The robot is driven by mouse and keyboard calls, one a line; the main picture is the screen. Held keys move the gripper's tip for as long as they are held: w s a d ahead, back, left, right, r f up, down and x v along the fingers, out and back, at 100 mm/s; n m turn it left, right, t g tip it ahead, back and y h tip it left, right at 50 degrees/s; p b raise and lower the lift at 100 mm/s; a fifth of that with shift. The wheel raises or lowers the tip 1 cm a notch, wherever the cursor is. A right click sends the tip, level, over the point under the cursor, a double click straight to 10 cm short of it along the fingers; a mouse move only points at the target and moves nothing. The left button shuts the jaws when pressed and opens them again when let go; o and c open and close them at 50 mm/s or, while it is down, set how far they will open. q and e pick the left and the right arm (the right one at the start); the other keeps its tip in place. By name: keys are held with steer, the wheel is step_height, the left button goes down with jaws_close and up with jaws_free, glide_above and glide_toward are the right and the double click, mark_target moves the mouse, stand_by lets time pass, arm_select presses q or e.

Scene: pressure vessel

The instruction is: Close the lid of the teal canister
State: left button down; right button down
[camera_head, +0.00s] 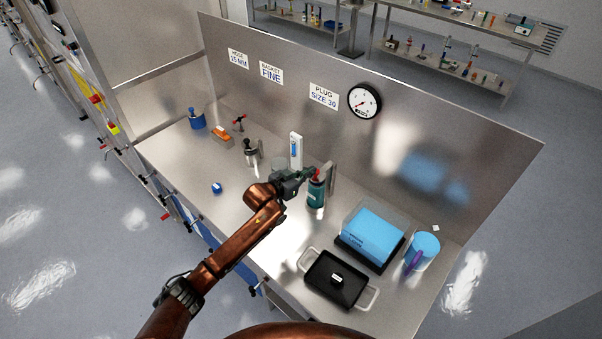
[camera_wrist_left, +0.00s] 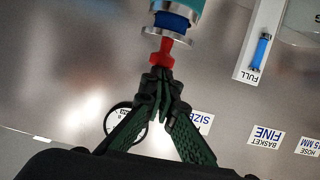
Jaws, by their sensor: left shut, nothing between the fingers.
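The teal canister (camera_head: 316,194) stands upright on the steel bench near the back panel, with a red part at its top. In the left wrist view the canister (camera_wrist_left: 186,8) shows at the top edge, with a blue band, a silver disc (camera_wrist_left: 168,37) and a red knob (camera_wrist_left: 166,55) on its end. My left gripper (camera_head: 312,174) is beside the canister's top. In the wrist view its fingertips (camera_wrist_left: 160,77) are together, empty, right at the red knob; I cannot tell whether they touch it. My right gripper is not in view.
A steel post (camera_head: 331,180) stands just behind the canister. A white gauge (camera_head: 296,150) stands to its left. The bench front left is mostly clear.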

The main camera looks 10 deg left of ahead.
arm_select(q)
steer(key=w+r+p+v, duration=0.1)
steer(key=r+v, duration=0.1)
steer(key=v, duration=0.9)
steer(key=s+a+f+n+g+y, duration=0.2)
steer(key=s+a+f, duration=0.3)
steer(key=s+f, duration=0.4)
steer(key=s+a+f+n+g+y, duration=0.1)
steer(key=s+a+f+y, duration=0.2)
steer(key=s+a+f, duration=0.5)
steer(key=s+a+f+n+g+y, duration=0.1)
steer(key=s+a+f+g, duration=0.15)
steer(key=s, duration=0.75)
steer(key=s+a+f+n+g+y, duration=0.15)
steer(key=s+a, duration=0.25)
steer(key=s, duration=0.5)
steer(key=s+a+f+n+g+y, duration=0.1)
steer(key=s+a+y, duration=0.15)
steer(key=s, duration=0.75)
step_height(320, 180, down, 37)
steer(key=s+g+h+b, duration=0.1)
steer(key=g+h+b, duration=0.1)
steer(key=b, duration=0.4)
steer(key=s+d+f+m+g+b, duration=0.1)
steer(key=s+f+b, duration=0.3)
steer(key=s+f, duration=1.5)
step_height(320, 180, down, 3)
steer(key=shift+s+r, duration=0.15)
steer(key=shift+s, duration=0.2)
